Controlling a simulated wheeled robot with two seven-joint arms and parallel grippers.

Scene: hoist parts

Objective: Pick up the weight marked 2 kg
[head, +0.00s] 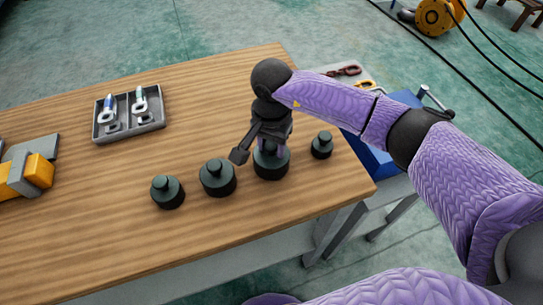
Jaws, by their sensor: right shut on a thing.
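Several dark green weights with knobs stand in a row on the wooden table. They are a left weight (167,192), a second weight (217,179), a larger third weight (271,166) and a small weight at the right (321,145). No markings can be read, so I cannot tell which is 2 kg. My right gripper (267,146) points down over the third weight and is shut on its knob. The weight appears to rest on the table; its top is partly hidden by the gripper. My left gripper is not in view.
A grey tray (153,127) with shackles lies at the back left of the wooden table (120,250). Yellow and grey parts (32,176) lie at the left edge. A blue box (377,160) stands beyond the table's right edge. The table's front left is clear.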

